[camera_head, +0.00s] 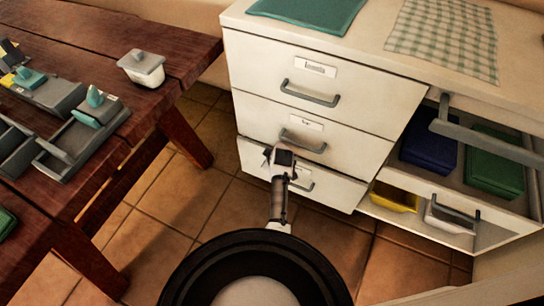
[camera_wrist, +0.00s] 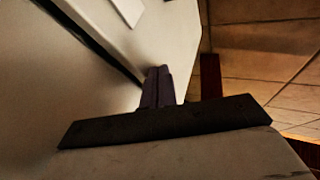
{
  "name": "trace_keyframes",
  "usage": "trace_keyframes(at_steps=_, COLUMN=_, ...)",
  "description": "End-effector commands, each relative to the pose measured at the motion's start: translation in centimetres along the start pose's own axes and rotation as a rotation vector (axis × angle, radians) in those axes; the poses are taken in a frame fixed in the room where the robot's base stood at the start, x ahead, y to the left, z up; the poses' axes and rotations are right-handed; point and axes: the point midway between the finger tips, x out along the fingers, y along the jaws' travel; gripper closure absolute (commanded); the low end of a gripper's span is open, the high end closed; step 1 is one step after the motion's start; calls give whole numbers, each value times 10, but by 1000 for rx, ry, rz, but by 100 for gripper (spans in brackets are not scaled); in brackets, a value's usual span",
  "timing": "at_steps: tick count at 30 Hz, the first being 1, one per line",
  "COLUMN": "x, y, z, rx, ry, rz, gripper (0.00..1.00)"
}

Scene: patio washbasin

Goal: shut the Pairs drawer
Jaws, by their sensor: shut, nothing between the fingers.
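A white drawer unit (camera_head: 300,70) has three stacked drawers with grey bar handles and small labels too blurred to read, so I cannot tell which is the Pairs drawer. The top drawer (camera_head: 355,98) and the middle drawer (camera_head: 345,150) look flush. The bottom drawer (camera_head: 325,193) is partly hidden by my arm, and I cannot tell if it stands slightly out. My gripper (camera_head: 280,155) is shut and empty in front of the lower drawers. In the wrist view its closed fingers (camera_wrist: 158,87) are close to a white drawer front (camera_wrist: 165,40); contact is unclear.
Right of the drawers, an open section holds a blue bin (camera_head: 428,148), a green bin (camera_head: 494,160) and a yellow container (camera_head: 394,196). A grey bar (camera_head: 485,137) juts out there. A wooden table (camera_head: 95,35) with trays stands left. Tiled floor (camera_head: 215,205) lies between.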

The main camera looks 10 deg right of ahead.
Motion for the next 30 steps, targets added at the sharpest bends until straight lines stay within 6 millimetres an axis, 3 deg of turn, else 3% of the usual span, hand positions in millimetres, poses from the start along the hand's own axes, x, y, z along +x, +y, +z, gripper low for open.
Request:
trace_keyframes(at_steps=7, x=1, y=2, z=0, rx=0, ry=0, rz=1, gripper=100)
trace_keyframes(at_steps=16, x=14, y=25, z=0, rx=0, ry=2, rz=2, gripper=100)
trace_keyframes(at_steps=30, x=12, y=26, z=-5, rx=-3, ry=4, rz=9, gripper=100)
